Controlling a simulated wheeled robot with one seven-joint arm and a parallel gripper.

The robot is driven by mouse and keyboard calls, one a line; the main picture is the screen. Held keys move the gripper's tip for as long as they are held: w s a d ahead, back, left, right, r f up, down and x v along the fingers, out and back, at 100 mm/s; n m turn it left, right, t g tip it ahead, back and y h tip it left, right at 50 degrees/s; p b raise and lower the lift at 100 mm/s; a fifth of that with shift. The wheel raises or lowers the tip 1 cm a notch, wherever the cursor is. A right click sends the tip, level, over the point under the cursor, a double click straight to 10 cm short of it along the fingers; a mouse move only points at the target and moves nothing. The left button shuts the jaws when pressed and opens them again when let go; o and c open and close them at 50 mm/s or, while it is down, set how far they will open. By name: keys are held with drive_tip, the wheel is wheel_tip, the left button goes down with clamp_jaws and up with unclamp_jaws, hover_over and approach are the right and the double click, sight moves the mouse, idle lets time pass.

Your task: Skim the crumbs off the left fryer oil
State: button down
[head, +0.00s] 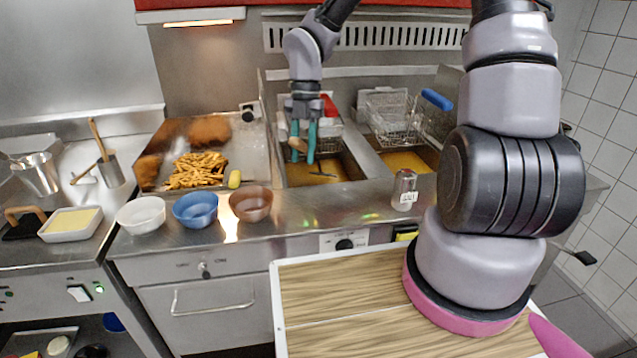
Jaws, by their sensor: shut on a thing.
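The left fryer (344,165) holds brownish-yellow oil (298,177). My gripper (302,156) points down over this fryer, with its teal fingers on a wooden handle (297,144). A dark tool part (323,174) shows low at the oil, below and right of the fingers. It looks like the skimmer's end, but its link to the handle is partly hidden by the fingers. I cannot tell how deep it sits. Crumbs are too small to make out. A wire basket with a red handle (329,106) is behind my gripper, partly hidden.
The right fryer's oil (405,162) lies under a wire basket (393,118) with a blue handle (436,99). A shaker (404,190) stands on the front ledge. Fries (196,170) lie in a tray at left. White (142,215), blue (195,209) and brown (251,204) bowls line the counter.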

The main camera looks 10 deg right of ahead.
drive_tip(key=s+r+t, duration=0.1)
drive_tip(key=s+r, duration=0.2)
drive_tip(key=s, duration=0.2)
drive_tip(key=shift+s+a+r+h, duration=0.2)
drive_tip(key=shift+a+r+h, duration=0.1)
drive_tip(key=shift+a+r, duration=0.15)
drive_tip(key=s+r, duration=0.2)
drive_tip(key=s, duration=0.7)
idle(0.4)
idle(0.3)
